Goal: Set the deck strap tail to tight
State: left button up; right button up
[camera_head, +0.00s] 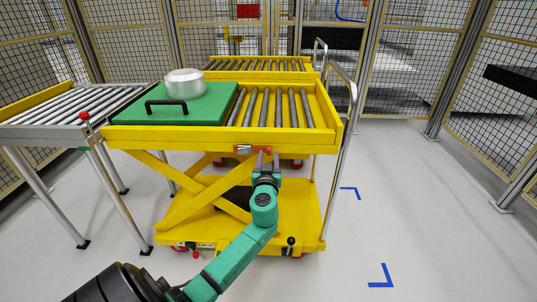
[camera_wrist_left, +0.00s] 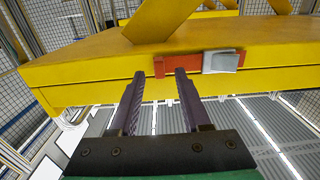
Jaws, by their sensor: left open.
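A red deck strap (camera_head: 260,150) with a silver buckle (camera_head: 243,149) runs along the front edge of the yellow lift cart's deck (camera_head: 215,137). In the left wrist view the red strap (camera_wrist_left: 190,63) crosses the yellow edge, with the silver buckle (camera_wrist_left: 221,62) to the right. My left gripper (camera_head: 267,156) is just below the strap, pointing up at it. In the wrist view its two fingers (camera_wrist_left: 170,75) are apart with nothing between them, and their tips overlap the strap's red part. I cannot tell whether they touch it. My right gripper is not in view.
A green plate (camera_head: 200,108) with a black handle and a silver cylinder (camera_head: 185,82) rests on the deck's left half. Rollers (camera_head: 275,108) fill the right half. A roller conveyor (camera_head: 60,108) stands at the left. The floor (camera_head: 400,200) at the right is clear.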

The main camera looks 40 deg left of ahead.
pick_arm(q)
jog(key=shift+w+a, duration=0.45)
jog(key=shift+w, duration=0.1)
grip_shut()
jog(key=shift+f, duration=0.1)
dwell(0.9)
